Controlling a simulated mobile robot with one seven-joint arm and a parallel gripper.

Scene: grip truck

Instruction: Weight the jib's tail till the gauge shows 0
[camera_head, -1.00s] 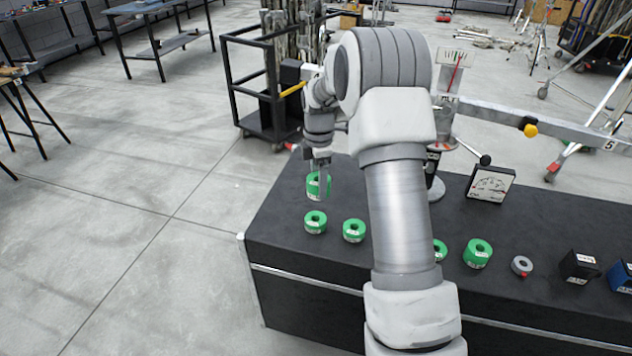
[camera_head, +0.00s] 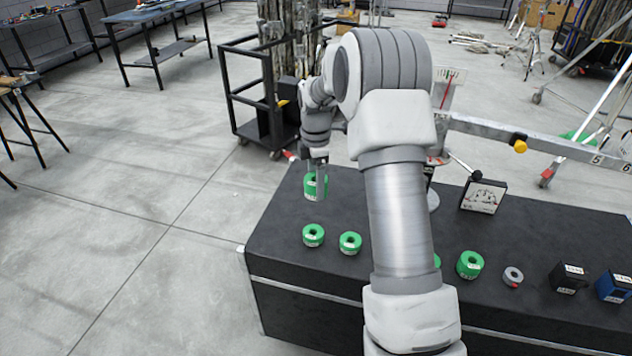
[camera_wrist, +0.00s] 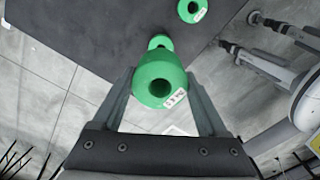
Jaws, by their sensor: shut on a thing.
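My gripper (camera_head: 316,182) is shut on a green ring-shaped weight (camera_head: 309,188), held near the left far edge of the black case. In the wrist view the held weight (camera_wrist: 158,80) sits between the fingers, with its label facing the camera. Two more green weights, one (camera_head: 313,235) and another (camera_head: 350,243), stand in front of it on the case. The jib's beam (camera_head: 565,149), marked 5 and 6, runs to the right and carries a yellow knob (camera_head: 519,145). A white scale with a red needle (camera_head: 449,90) stands behind my arm. A dial box (camera_head: 483,196) sits on the case; its reading is too small to tell.
On the black case (camera_head: 290,262) stand another green weight (camera_head: 470,264), a small grey ring (camera_head: 513,277), a black block (camera_head: 568,278) and a blue block (camera_head: 613,289). My arm hides the middle of the case. A black cart (camera_head: 262,120) stands behind; the left floor is clear.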

